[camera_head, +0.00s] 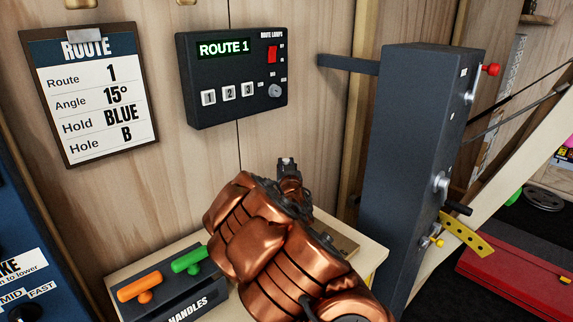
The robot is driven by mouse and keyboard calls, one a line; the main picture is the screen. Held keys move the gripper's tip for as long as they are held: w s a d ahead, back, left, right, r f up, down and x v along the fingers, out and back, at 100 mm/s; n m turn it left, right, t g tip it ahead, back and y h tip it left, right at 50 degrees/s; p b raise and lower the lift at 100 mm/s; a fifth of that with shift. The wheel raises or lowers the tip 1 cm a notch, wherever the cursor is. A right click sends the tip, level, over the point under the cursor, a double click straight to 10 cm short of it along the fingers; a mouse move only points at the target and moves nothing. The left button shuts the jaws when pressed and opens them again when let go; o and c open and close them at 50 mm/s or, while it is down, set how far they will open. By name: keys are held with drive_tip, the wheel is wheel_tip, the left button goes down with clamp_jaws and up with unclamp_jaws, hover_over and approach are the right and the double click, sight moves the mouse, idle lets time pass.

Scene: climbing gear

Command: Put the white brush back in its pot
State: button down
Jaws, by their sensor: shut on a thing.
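My gripper (289,176) shows only in part, as a dark piece beyond the copper-coloured arm in the middle of the picture. It is in front of the wooden wall, above a small pale table. The arm hides its fingertips and most of what it is shut on, so I cannot identify the held thing. I cannot make out the white brush or its pot in this view.
A pale table (352,228) carries a dark HANDLES holder (172,297) with orange and green handles. A tall dark grey post (410,150) with knobs stands at right. A ROUTE 1 control box (232,78) and a ROUTE board (92,95) hang on the wall.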

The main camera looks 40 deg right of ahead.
drive_tip(key=shift+f, duration=0.1)
drive_tip(key=c, duration=0.9)
unclamp_jaws()
drive_tip(key=shift+v, duration=3.75)
